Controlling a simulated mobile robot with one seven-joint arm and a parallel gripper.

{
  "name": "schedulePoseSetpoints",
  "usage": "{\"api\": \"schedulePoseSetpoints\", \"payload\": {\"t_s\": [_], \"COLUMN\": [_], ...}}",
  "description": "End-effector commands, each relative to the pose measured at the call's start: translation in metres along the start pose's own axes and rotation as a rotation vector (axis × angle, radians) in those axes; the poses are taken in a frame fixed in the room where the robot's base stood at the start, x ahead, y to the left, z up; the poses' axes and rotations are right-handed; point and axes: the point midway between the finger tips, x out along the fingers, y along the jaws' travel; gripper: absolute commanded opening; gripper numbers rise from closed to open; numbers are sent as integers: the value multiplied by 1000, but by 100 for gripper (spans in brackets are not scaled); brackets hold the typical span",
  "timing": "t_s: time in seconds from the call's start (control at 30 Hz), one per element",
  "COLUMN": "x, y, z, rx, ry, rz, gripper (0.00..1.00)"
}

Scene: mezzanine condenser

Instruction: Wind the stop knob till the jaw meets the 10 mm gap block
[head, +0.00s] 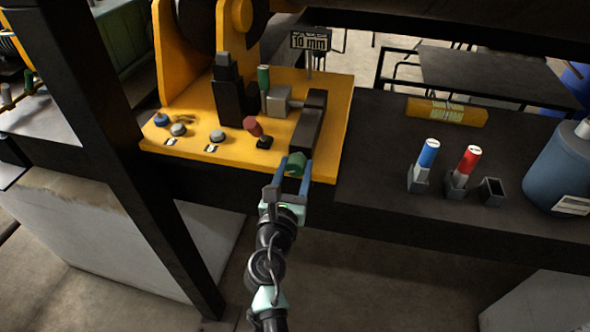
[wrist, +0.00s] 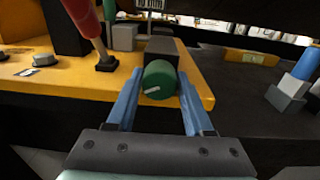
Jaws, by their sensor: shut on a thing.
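The green stop knob (head: 295,164) sits at the front end of a dark housing (head: 307,122) on the yellow machine. In the wrist view the knob (wrist: 160,80) shows a white mark pointing left. My gripper (head: 291,172) is shut on the knob, one blue finger on each side. Behind it a grey block (head: 279,101), seemingly the jaw, sits on a rod from the housing. A green-handled piece (head: 264,77), seemingly the gap block, stands upright between the jaw and a black post (head: 228,95). I cannot tell whether jaw and block touch. A sign (head: 311,40) reads 10 mm.
On the dark bench right are blue (head: 428,154) and red (head: 469,160) handled pieces in holders, an empty holder (head: 491,191) and a blue container (head: 560,165).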

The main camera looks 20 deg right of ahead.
Motion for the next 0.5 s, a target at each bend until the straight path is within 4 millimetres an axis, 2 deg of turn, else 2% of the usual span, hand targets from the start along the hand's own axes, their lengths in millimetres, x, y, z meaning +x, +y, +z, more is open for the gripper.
{"api": "schedulePoseSetpoints", "payload": {"t_s": [0.5], "x": [0], "y": [0], "z": [-3], "rx": [394], "ry": [-10], "rz": [0], "gripper": [0]}}
